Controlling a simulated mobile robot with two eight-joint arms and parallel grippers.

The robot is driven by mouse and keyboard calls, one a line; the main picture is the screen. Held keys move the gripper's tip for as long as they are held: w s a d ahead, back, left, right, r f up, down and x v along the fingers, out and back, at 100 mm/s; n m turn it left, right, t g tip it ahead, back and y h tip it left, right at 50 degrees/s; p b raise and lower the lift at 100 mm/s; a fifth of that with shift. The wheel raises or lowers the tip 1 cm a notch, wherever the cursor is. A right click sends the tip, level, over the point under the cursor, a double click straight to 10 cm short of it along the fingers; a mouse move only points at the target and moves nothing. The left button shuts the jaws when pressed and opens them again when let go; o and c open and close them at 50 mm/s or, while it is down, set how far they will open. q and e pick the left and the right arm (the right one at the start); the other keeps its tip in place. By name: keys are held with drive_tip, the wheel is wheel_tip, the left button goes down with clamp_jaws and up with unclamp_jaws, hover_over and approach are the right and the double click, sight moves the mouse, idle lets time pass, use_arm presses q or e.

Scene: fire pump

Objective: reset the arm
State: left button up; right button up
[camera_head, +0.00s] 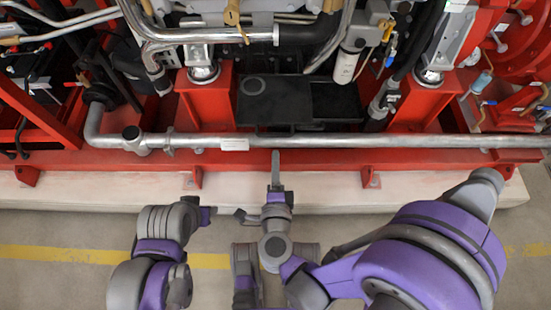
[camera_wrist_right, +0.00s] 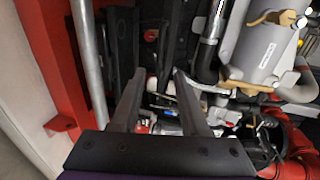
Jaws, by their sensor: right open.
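My right gripper (camera_head: 276,158) points away from me in the middle of the head view, its tip close to the long grey pipe on the red frame. I cannot tell there whether it touches the pipe. In the right wrist view my right gripper (camera_wrist_right: 158,74) has its two dark fingers spread apart, with nothing held between them. My left arm (camera_head: 160,245) is folded at the lower left of the head view. I cannot make out its gripper fingers.
The long grey pipe (camera_head: 330,141) runs across the front of the red pump frame (camera_head: 90,160). A pale concrete plinth (camera_head: 110,195) lies below it. Hoses, red posts and a white cylinder (camera_head: 346,66) crowd the back. Floor with a yellow stripe (camera_head: 60,254) is clear at left.

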drive_tip(key=w+r+n+y, duration=0.3)
drive_tip(key=r+n+y, duration=0.3)
drive_tip(key=n, duration=0.4)
drive_tip(key=s+d+f+n+g+h, duration=0.35)
drive_tip(key=s+d+g, duration=0.3)
drive_tip(key=d, duration=0.25)
drive_tip(key=s+d+f+n+g+h, duration=0.3)
drive_tip(key=s+d+f+n+g, duration=0.15)
drive_tip(key=s+d, duration=0.4)
use_arm(q)
wheel_tip(320, 180, up, 24)
drive_tip(key=w+t+p, duration=0.1)
drive_tip(key=p, duration=2)
drive_tip(key=shift+w+r, duration=0.2)
drive_tip(key=shift+r, duration=0.05)
use_arm(e)
wheel_tip(320, 180, up, 25)
drive_tip(key=w, duration=0.2)
drive_tip(key=shift+w+f+t, duration=0.2)
drive_tip(key=shift+t, duration=0.2)
use_arm(q)
drive_tip(key=shift+s, duration=0.15)
use_arm(e)
drive_tip(key=shift+s+y, duration=0.15)
drive_tip(key=shift+y, duration=0.1)
